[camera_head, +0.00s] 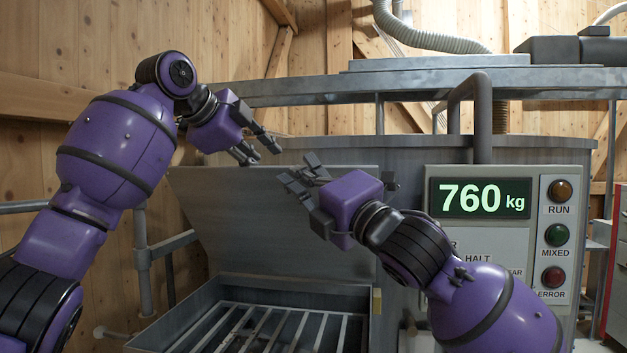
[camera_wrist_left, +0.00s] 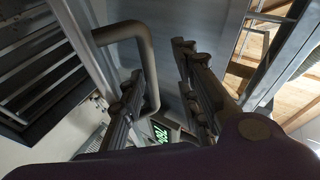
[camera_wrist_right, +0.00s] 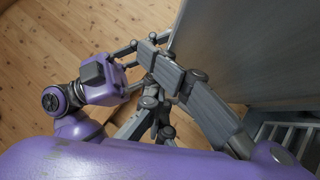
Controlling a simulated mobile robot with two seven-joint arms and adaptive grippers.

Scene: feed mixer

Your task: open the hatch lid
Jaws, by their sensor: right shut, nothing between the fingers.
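The hatch lid (camera_head: 275,225), a grey metal panel, stands raised and leans back behind the hatch opening (camera_head: 285,287). Bars of a grate (camera_head: 255,325) show inside the opening. The lid also fills the upper right of the right wrist view (camera_wrist_right: 245,50). My left gripper (camera_head: 259,147) is open and empty above the lid's top edge; its spread fingers show in the left wrist view (camera_wrist_left: 160,95). My right gripper (camera_head: 298,172) is shut and empty in front of the lid's upper part. Whether its fingers touch the lid I cannot tell.
A control panel (camera_head: 510,235) with a 760 kg display (camera_head: 481,198) stands right of the lid. A bent grey pipe (camera_head: 482,115) rises behind it. A metal rail (camera_head: 400,84) crosses at the back. Wooden walls stand behind and at left.

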